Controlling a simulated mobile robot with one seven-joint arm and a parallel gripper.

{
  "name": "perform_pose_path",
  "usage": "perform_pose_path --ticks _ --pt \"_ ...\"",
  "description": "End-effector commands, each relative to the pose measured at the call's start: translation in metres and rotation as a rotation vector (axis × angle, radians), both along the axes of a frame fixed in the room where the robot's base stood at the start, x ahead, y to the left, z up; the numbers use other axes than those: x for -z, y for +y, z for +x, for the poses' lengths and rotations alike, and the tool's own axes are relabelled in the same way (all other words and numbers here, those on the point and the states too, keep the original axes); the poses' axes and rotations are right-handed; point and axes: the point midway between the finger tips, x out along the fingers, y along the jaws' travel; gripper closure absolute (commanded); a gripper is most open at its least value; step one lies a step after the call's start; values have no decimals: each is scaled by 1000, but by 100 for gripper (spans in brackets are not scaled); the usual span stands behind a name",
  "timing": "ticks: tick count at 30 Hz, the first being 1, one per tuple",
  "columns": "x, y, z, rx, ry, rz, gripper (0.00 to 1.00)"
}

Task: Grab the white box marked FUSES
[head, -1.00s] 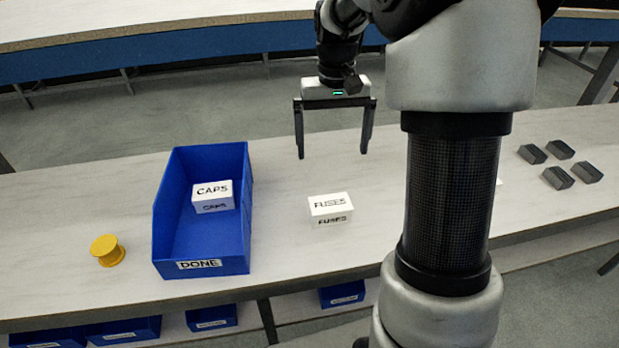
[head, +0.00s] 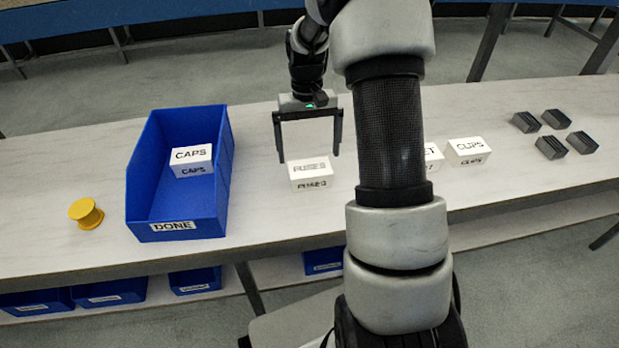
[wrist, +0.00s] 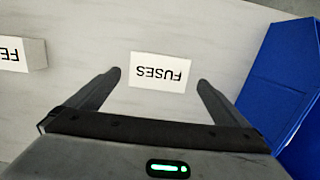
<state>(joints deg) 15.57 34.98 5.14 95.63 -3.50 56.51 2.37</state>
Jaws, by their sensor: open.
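The white box marked FUSES (head: 311,171) sits on the pale bench to the right of the blue bin. Bench shows between the box and each finger there. Whether the fingertips are down at box height I cannot tell.
A blue bin labelled DONE (head: 145,200) holds a white CAPS box (head: 192,160). A yellow spool (head: 86,213) stands left of it. A CLIPS box (head: 467,151) and a partly hidden white box (head: 433,158) sit right, behind my arm. Several dark blocks (head: 551,147) lie far right.

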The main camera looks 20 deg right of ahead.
Motion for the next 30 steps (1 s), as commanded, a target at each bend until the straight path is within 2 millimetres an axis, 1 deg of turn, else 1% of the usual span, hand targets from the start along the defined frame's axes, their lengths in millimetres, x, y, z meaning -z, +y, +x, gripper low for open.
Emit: perform_pose_path --ticks 1,3,8,11,16,19,21,27,29,30 --pt "10 0 -1 0 1 0 0" --pt "16 0 -2 0 1 0 0" --pt "23 0 -3 0 0 0 0" --pt "31 0 -2 1 0 0 0" --pt "58 -1 -2 1 2 1 0" --pt "70 -1 -4 1 1 0 0" --pt "73 0 -4 1 0 0 0" --pt "73 0 -4 1 -1 0 0" --pt "73 0 -4 1 -1 0 10" --pt "73 0 -4 1 -1 0 17"
